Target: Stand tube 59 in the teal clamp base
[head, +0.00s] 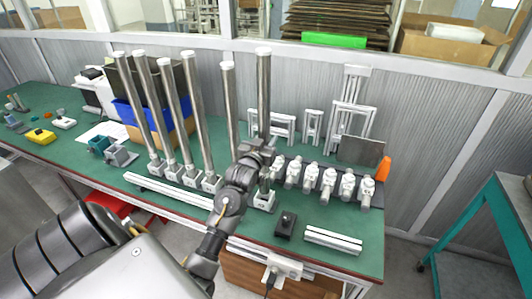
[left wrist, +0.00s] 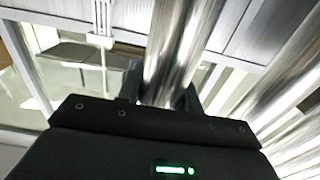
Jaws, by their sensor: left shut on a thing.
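My left gripper (head: 262,148) is shut on a tall steel tube (head: 264,95) with a white cap, at the right end of a row of tubes. The tube is upright, and its lower end meets a pale clamp base (head: 264,201) on the bench. In the left wrist view the same tube (left wrist: 172,55) stands between the fingers (left wrist: 163,93). I cannot read a number on it. The teal clamp base (head: 98,145) is at the bench's left part, beside a grey clamp base (head: 121,154), and looks empty. My right gripper is not in view.
Several other upright tubes (head: 198,110) in pale bases stand left of the held tube. White rails (head: 165,190) lie along the front. Several small white fittings (head: 330,180) and a dark block (head: 286,225) stand to the right. A blue bin (head: 125,110) is behind the tubes.

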